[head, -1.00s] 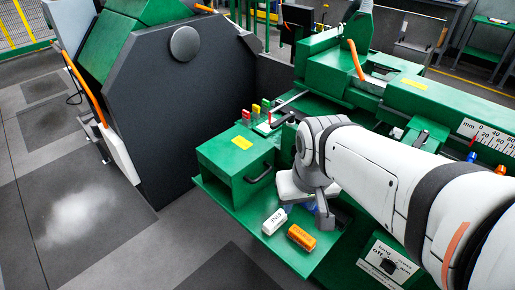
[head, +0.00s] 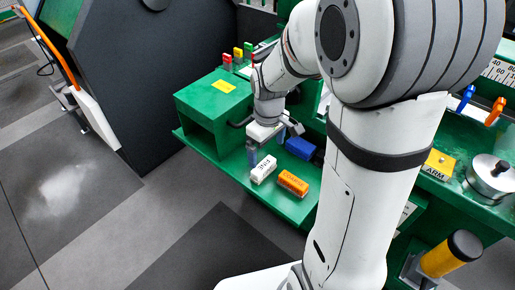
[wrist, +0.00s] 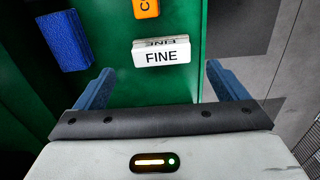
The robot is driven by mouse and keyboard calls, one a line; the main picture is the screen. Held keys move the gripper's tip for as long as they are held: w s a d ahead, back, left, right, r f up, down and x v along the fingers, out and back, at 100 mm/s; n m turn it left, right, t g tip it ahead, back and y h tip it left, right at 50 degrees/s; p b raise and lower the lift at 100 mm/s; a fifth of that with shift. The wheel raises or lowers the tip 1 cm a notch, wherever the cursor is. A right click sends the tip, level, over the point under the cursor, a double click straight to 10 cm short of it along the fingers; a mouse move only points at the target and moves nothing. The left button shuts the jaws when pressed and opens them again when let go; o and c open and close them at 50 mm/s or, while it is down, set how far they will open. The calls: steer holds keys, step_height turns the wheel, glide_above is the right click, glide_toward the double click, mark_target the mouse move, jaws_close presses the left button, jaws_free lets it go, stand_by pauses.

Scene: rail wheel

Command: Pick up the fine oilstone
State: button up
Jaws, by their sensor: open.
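The fine oilstone (head: 263,168) is a white block marked FINE. It lies on the green shelf (head: 283,206), to the left of an orange block (head: 293,183). In the wrist view the fine oilstone (wrist: 161,52) sits between and beyond the two blue fingertips, with its label facing me. My gripper (head: 268,149) is over the shelf, close behind the white block in the head view. In the wrist view my gripper (wrist: 162,85) is open, with nothing between its fingers.
A dark blue block (head: 301,148) lies behind the orange one; it also shows in the wrist view (wrist: 64,41). A green open-fronted box (head: 215,118) stands left of my gripper. Red, yellow and green pieces (head: 238,53) stand behind it. The shelf's front is clear.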

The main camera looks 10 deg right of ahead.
mark_target(265, 165)
step_height(265, 165, down, 9)
steer(key=shift+w+a+r+b, duration=0.1)
steer(key=shift+b, duration=0.6)
steer(key=shift+c, duration=0.4)
steer(key=c, duration=0.9)
step_height(265, 165, up, 10)
steer(key=shift+r+p, duration=0.1)
steer(key=shift+p, duration=0.8)
